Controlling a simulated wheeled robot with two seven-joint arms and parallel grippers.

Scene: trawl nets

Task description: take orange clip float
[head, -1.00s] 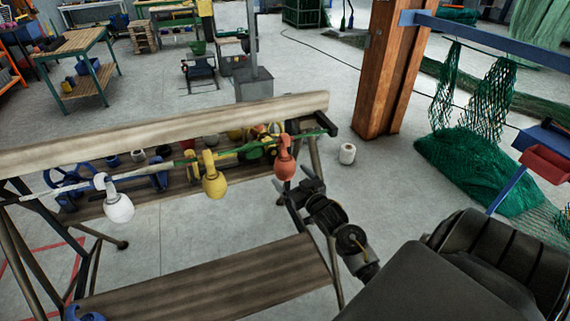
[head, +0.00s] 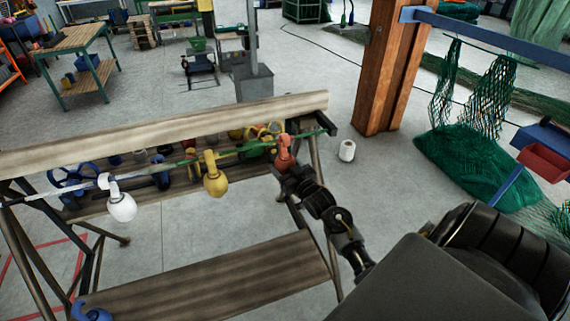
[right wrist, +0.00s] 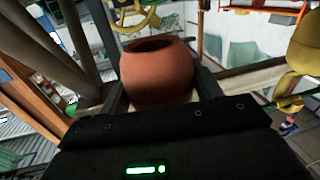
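The orange clip float (head: 284,155) hangs from the green rope at the right end of the rack. My right gripper (head: 287,171) is at this float, reaching up from below right. In the right wrist view the round orange body (right wrist: 158,74) sits between my two fingers, with a dark opening on top. The fingers look open around it, close to its sides; firm contact is not visible. A yellow clip float (head: 215,176) and a white one (head: 121,204) hang further left on the same rope. My left gripper is not in view.
A wooden beam (head: 160,125) runs above the rope, and a lower plank (head: 205,275) lies in front. Several floats and blue wheels (head: 73,180) sit on a shelf behind. A white roll (head: 347,150) stands on the floor by the wooden post (head: 388,70).

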